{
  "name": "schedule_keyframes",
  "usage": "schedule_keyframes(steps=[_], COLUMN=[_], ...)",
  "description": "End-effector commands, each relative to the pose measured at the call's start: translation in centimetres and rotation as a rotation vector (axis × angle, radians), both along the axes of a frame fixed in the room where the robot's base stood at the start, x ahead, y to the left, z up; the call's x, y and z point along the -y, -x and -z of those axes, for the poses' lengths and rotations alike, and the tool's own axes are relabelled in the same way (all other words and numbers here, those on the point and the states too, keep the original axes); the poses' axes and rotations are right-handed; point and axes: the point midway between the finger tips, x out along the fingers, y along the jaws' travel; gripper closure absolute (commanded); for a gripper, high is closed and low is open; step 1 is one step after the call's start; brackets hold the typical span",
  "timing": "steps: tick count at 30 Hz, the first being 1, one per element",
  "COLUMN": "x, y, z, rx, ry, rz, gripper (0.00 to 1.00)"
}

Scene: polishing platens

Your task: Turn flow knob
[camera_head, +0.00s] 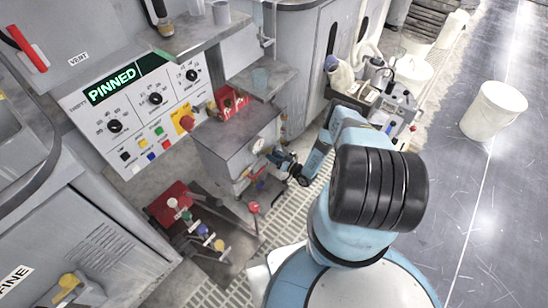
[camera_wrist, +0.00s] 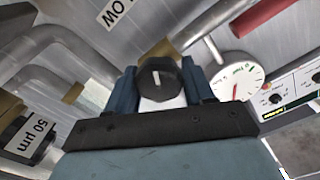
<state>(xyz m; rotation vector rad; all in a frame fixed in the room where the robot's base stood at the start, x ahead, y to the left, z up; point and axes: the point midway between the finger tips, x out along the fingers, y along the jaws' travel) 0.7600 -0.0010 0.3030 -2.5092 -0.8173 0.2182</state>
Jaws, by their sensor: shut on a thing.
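The black flow knob (camera_wrist: 158,75) with a white pointer line sits between the two dark blue fingers of my gripper (camera_wrist: 159,84) in the wrist view. The fingers flank it on both sides and are shut on it. The pointer line stands nearly upright in that picture. In the head view my gripper (camera_head: 278,160) reaches the front of a grey box (camera_head: 236,145); the knob is too small or hidden there to make out.
A round white gauge (camera_wrist: 237,80) with a red needle is just right of the knob. Pipes and a "50 µm" label (camera_wrist: 38,137) lie left. In the head view, a control panel (camera_head: 140,112) reads "PINNED", and a white bucket (camera_head: 493,110) stands on the floor.

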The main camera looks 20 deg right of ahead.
Motion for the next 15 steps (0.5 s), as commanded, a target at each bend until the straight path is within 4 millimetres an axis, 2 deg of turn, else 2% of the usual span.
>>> schedule_keyframes(steps=[3, 4, 10, 15], x=[0.34, 0.35, 0.25, 0.18], y=[-0.20, -0.20, -0.14, -0.09], z=[-0.08, -0.07, -0.06, -0.04], rx=[0.003, 0.003, 0.003, 0.002], ry=[0.003, 0.003, 0.003, 0.002], rz=[0.005, 0.005, 0.004, 0.002], gripper=[0.78, 0.45, 0.26, 0.25])
